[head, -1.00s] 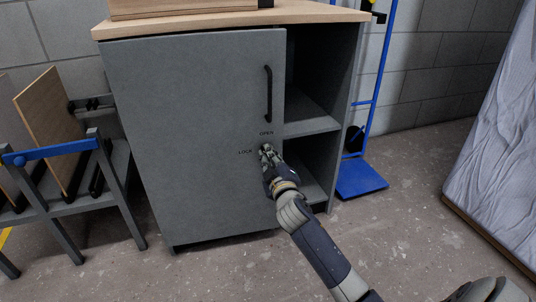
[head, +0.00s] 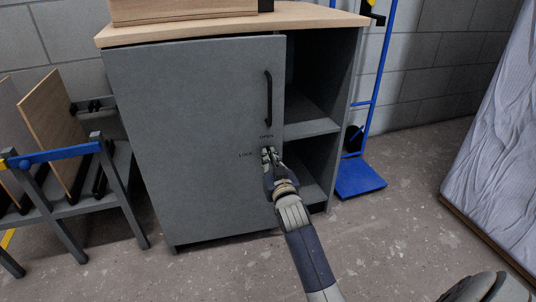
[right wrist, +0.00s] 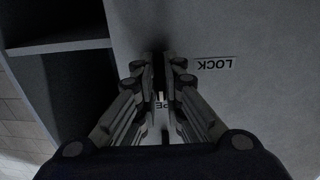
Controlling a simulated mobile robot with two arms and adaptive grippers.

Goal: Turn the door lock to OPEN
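The grey cabinet door (head: 190,130) is closed and carries the labels OPEN (head: 266,136) and LOCK (head: 245,155). In the head view my right gripper (head: 268,153) is at the door lock, just below OPEN and right of LOCK, and mostly hides it. In the right wrist view the fingers (right wrist: 164,68) stand close together around a narrow dark piece, the lock's knob (right wrist: 158,74). It is upright in that view, in line with the partly hidden, upside-down OPEN label (right wrist: 162,104); LOCK (right wrist: 215,64) is to the right.
A black handle (head: 268,98) is above the lock. Open shelves (head: 310,128) are right of the door. A blue hand truck (head: 360,180) stands right of the cabinet, a rack with boards (head: 55,125) at left. The floor in front is clear.

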